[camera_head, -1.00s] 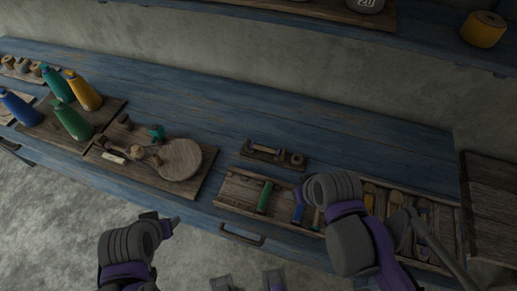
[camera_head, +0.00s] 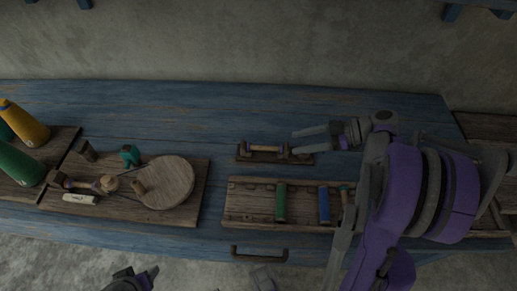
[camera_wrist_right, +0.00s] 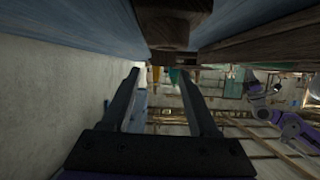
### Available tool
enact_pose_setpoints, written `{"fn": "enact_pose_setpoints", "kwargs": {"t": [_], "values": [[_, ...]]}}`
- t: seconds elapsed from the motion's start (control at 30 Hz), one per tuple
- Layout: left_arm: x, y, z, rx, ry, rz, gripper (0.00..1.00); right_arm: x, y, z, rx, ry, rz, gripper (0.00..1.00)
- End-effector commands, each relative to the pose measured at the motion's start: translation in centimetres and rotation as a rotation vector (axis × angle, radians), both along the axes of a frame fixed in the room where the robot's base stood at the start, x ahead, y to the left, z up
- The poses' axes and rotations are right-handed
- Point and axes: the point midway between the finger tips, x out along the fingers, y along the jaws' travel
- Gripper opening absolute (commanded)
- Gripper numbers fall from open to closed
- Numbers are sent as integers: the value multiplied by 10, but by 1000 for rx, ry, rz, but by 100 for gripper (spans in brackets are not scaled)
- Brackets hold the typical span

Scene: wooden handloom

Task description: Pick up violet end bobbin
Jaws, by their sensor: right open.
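A bobbin with a pale wooden shaft and violet ends (camera_head: 266,148) lies across a small dark wooden stand (camera_head: 262,157) on the blue bench. My right gripper (camera_head: 295,142) is open and empty at the right end of this stand, its fingers pointing left towards the bobbin. The fingers overlap the stand's right end in the picture; I cannot tell whether they touch it. In the right wrist view the open fingers (camera_wrist_right: 158,76) have a dark wooden block (camera_wrist_right: 172,26) above and beyond them; the bobbin is not clear there. My left gripper (camera_head: 148,277) is at the bottom edge, mostly cut off.
A slotted wooden tray (camera_head: 240,203) holds a green bobbin (camera_head: 281,203) and a blue bobbin (camera_head: 323,205) in front of the stand. A board with a round wooden disc (camera_head: 167,182) lies left. The bench behind the stand is clear.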

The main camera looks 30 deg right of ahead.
Motion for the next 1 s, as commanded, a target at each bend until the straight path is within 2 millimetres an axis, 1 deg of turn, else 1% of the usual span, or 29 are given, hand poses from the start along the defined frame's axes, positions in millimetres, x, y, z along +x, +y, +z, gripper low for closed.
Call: {"fn": "enact_pose_setpoints", "kwargs": {"t": [0.03, 0.13, 0.23, 0.37, 0.63, 0.8, 1.0], "values": [[0, 0, -2, 0, 1, 0, 60, 4, 9, -4, 1, 0, 6, 60], [0, 0, -4, 0, 1, 0, 60, 12, 22, -10, 2, 3, 5, 60], [0, 0, -5, 0, 2, 0, 60, 17, 31, -14, 0, 3, 3, 60], [0, 0, -6, 0, 2, 0, 60, 21, 38, -16, 0, 3, 1, 60], [0, 0, -13, 0, 4, 0, 60, 39, 71, -25, 1, 5, 4, 60], [0, 0, -15, 0, 5, 0, 60, 44, 80, -29, 0, 4, 2, 60], [0, 0, -14, 0, 5, 0, 60, 45, 80, -28, 0, 4, 0, 60]]}}
